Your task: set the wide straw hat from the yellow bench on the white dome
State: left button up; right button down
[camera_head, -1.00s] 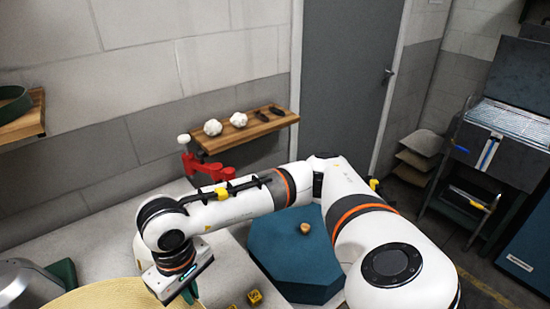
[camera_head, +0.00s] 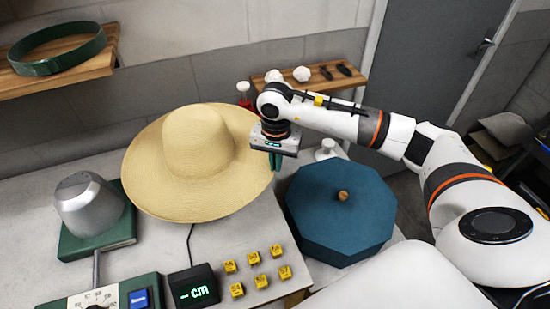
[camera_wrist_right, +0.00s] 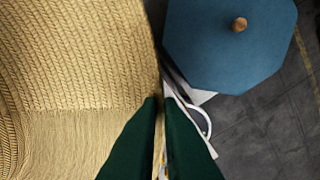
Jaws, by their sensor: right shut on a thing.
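The wide straw hat (camera_head: 198,150) is in the middle left of the head view, crown up, its brim spread over the grey worktop. My right gripper (camera_head: 275,160) is at the right edge of the brim, shut on it. In the right wrist view the straw brim (camera_wrist_right: 75,60) fills the left side and its edge runs between the green fingers (camera_wrist_right: 160,105). The white dome is not visible; I cannot tell whether it is under the hat. I cannot tell how high the hat is above the worktop. My left gripper is out of view.
A blue octagonal lid with a wooden knob (camera_head: 340,220) stands to the right. A silver dome (camera_head: 88,202) on a green base is at the left. Yellow cubes (camera_head: 255,258) and a cm display (camera_head: 193,287) lie in front. A wall shelf (camera_head: 325,78) is behind my arm.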

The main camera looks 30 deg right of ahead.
notch_tip(320, 180, down, 13)
jog(key=b, duration=0.8)
jog(key=shift+b, duration=0.35)
jog(key=shift+f+b, duration=0.8)
jog(key=shift+b, duration=0.1)
dwell(0.5)
jog(key=shift+r, duration=0.1)
jog(key=c, duration=1.5)
grip_release()
jog(key=shift+r+b, duration=1.3)
jog(key=shift+r, duration=4.7)
